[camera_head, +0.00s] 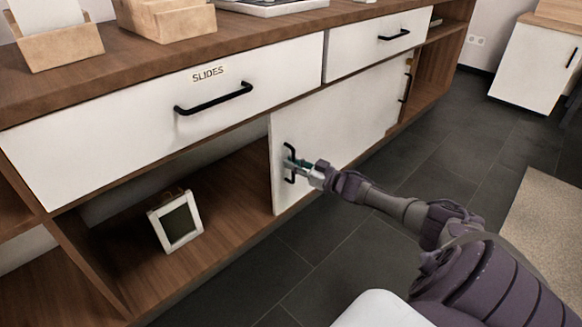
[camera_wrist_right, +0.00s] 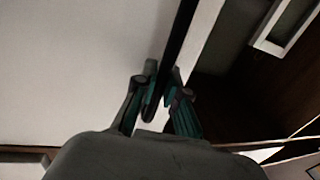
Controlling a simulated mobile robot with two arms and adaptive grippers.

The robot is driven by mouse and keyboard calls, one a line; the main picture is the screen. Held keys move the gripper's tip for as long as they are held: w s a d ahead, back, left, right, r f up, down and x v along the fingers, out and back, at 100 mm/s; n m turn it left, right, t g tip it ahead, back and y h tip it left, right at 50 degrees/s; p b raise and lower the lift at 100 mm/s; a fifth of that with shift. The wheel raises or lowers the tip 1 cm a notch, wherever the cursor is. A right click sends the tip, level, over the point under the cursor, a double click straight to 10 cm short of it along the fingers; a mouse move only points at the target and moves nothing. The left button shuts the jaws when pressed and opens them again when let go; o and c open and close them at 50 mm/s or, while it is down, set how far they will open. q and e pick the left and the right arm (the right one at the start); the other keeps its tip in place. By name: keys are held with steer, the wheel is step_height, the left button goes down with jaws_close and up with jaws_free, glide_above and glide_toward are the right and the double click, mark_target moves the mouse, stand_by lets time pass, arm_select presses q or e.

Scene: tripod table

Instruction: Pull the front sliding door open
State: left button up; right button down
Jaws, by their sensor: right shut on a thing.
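The front sliding door (camera_head: 335,125) is a white panel in the lower part of the wooden sideboard. It covers the middle of the lower section, and the compartment to its left stands open. Its black upright handle (camera_head: 290,150) sits near its left edge. My right gripper (camera_head: 292,163) is shut on that handle. In the right wrist view the fingers (camera_wrist_right: 160,100) stand on both sides of the black handle bar (camera_wrist_right: 178,45), with the white door (camera_wrist_right: 80,70) behind. My left gripper is in neither view.
A small white-framed picture (camera_head: 176,222) stands in the open left compartment. Above are white drawers, one labelled SLIDES (camera_head: 150,125). Wooden holders (camera_head: 55,38) stand on the sideboard top. Dark tiled floor (camera_head: 330,245) lies in front. A white cabinet (camera_head: 535,65) stands at the far right.

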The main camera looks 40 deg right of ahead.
steer(key=c, duration=1.2)
jaws_free()
steer(key=v, duration=1.2)
